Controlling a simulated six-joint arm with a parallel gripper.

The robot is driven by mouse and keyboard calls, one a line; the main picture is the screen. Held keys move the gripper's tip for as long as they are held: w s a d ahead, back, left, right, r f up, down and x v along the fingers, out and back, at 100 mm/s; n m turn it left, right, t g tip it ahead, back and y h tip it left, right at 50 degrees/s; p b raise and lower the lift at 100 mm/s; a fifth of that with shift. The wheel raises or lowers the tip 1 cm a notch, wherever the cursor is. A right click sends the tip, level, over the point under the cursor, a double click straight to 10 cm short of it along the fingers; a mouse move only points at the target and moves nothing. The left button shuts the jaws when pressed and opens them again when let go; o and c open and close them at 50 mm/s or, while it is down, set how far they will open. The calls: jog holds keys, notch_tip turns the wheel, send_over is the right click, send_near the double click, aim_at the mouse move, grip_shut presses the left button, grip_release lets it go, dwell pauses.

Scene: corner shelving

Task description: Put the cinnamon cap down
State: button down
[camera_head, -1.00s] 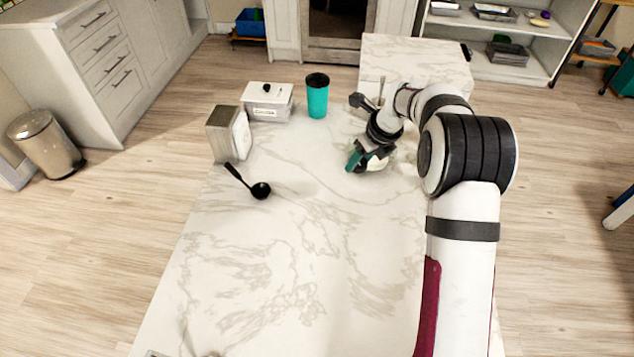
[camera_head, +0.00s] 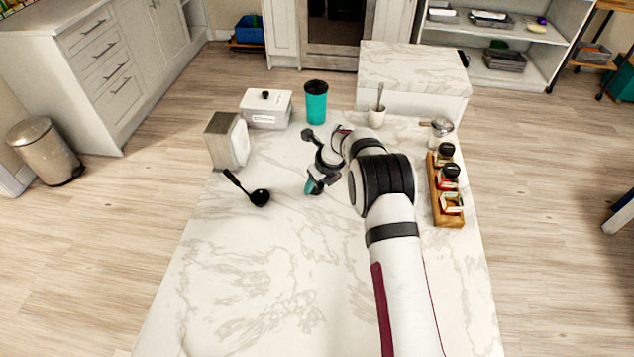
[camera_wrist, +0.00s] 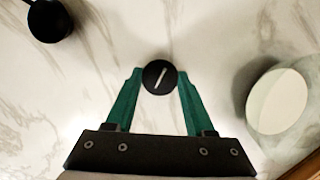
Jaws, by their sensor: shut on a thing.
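The cinnamon cap (camera_wrist: 160,77) is a round black lid with a pale line across its top. In the wrist view it sits between the two green fingertips of my gripper (camera_wrist: 158,86), which is shut on it. In the head view my gripper (camera_head: 312,188) is over the middle of the marble table, right of the black ladle. Only a dark bit of the cap shows there. I cannot tell whether the cap touches the table. A wooden spice rack (camera_head: 434,195) stands at the right edge. Its front jar (camera_head: 452,204) shows no black lid, unlike the two behind it.
The black ladle (camera_head: 260,197) also shows in the wrist view (camera_wrist: 48,20). A white round object (camera_wrist: 277,101) lies right of my gripper. A napkin holder (camera_head: 222,145), lidded box (camera_head: 266,112), teal cup (camera_head: 316,103) and white cup (camera_head: 377,117) stand behind. The table's front is clear.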

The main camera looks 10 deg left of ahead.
jog(key=shift+f, duration=0.45)
jog(key=shift+c, duration=1.3)
grip_release()
jog(key=shift+r, duration=0.4)
jog(key=s+d+r+n, duration=0.35)
jog(key=s+r, duration=0.25)
jog(key=r, duration=0.4)
jog(key=s+d+r+n, duration=0.2)
jog(key=s+d+r, duration=0.3)
jog(key=r, duration=0.4)
jog(key=s+d+r+n+g, duration=0.1)
jog(key=s+d+n, duration=0.2)
jog(key=s+n, duration=0.5)
jog(key=s+d+n+g+h, duration=0.1)
jog(key=s+n, duration=0.7)
jog(key=s, duration=1.6)
jog(key=shift+s+d+r+g, duration=0.4)
jog(key=shift+d+g, duration=0.1)
jog(key=shift+d, duration=0.6)
